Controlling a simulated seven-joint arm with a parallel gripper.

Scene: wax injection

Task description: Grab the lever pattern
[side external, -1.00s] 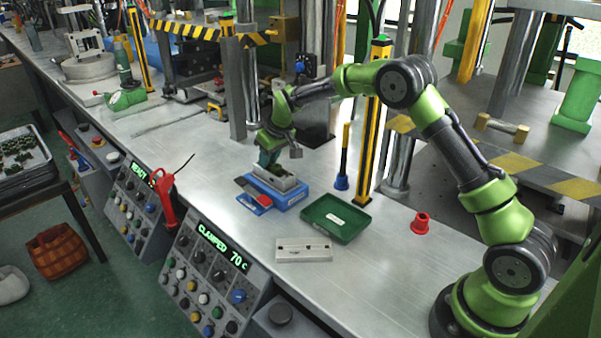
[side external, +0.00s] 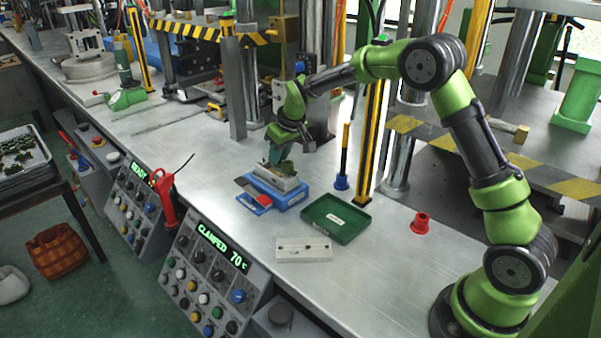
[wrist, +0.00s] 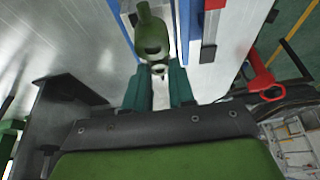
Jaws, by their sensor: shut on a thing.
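The lever pattern (wrist: 152,36) is a dark green wax piece with a rounded knob and a narrow tip. In the wrist view it sits at the ends of my gripper's teal fingers (wrist: 160,74), which are shut on it. In the side view my gripper (side external: 276,156) points down just above the grey metal mould (side external: 275,181), which rests on a blue base (side external: 291,201). The green pattern (side external: 285,167) shows between the fingers and the mould. I cannot tell whether its lower part is fully clear of the mould.
A green tray (side external: 350,233) and a pale metal block (side external: 304,251) lie to the right of and in front of the mould. A blue-footed rod (side external: 342,181) and a yellow-black post (side external: 368,150) stand behind.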

